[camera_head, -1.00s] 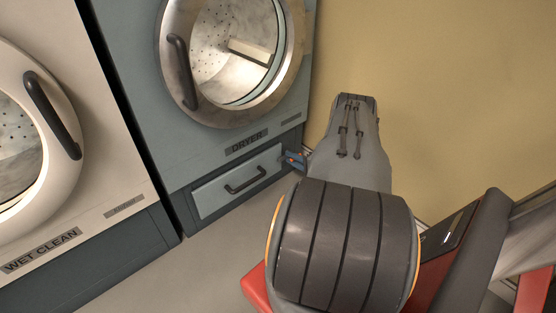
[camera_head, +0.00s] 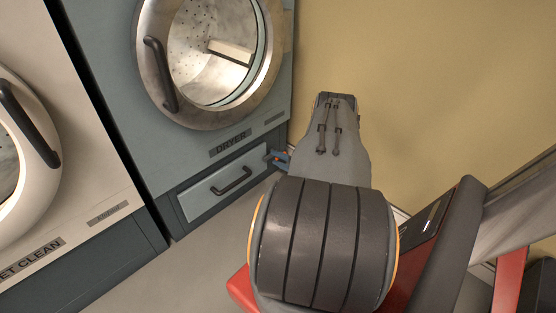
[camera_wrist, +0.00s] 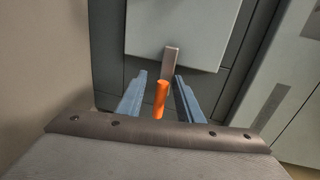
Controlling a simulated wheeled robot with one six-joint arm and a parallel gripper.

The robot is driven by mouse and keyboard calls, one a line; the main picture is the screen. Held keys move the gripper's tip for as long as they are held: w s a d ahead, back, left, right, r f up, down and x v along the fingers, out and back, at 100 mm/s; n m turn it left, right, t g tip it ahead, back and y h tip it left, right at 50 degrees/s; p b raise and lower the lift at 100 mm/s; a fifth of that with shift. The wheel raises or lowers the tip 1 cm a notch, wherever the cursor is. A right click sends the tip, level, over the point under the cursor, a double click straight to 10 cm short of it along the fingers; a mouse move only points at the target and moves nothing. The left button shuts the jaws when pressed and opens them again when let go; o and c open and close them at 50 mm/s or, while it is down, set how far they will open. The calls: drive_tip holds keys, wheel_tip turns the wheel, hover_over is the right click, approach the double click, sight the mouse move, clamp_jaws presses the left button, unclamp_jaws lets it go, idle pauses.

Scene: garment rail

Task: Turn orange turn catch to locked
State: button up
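The orange turn catch (camera_wrist: 160,98) shows in the wrist view as a short orange grip, with a grey metal bar (camera_wrist: 171,62) just beyond it that overlaps the edge of a light panel. My gripper (camera_wrist: 160,76) is open, with one blue finger on each side of the orange grip. Gaps show on both sides, so neither finger appears to touch it. In the head view my gripper (camera_head: 276,157) is at the right end of the dryer's lower drawer (camera_head: 225,184). The catch is too small there to make out well.
The dryer (camera_head: 120,100) has a round door with a dark handle (camera_head: 160,75) above the drawer. The drawer has its own dark handle (camera_head: 232,181). A wet clean machine (camera_head: 85,170) stands at left. A yellow wall (camera_head: 430,80) is close on the right.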

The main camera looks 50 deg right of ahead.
drive_tip(key=shift+d+r, duration=0.1)
drive_tip(key=shift+r, duration=0.05)
drive_tip(key=s+r+p, duration=0.1)
drive_tip(key=s+p, duration=0.1)
drive_tip(key=s, duration=0.5)
drive_tip(key=shift+s+a+r+p, duration=0.2)
drive_tip(key=shift+s+a+p, duration=0.05)
drive_tip(key=shift+s+p, duration=0.05)
idle(0.5)
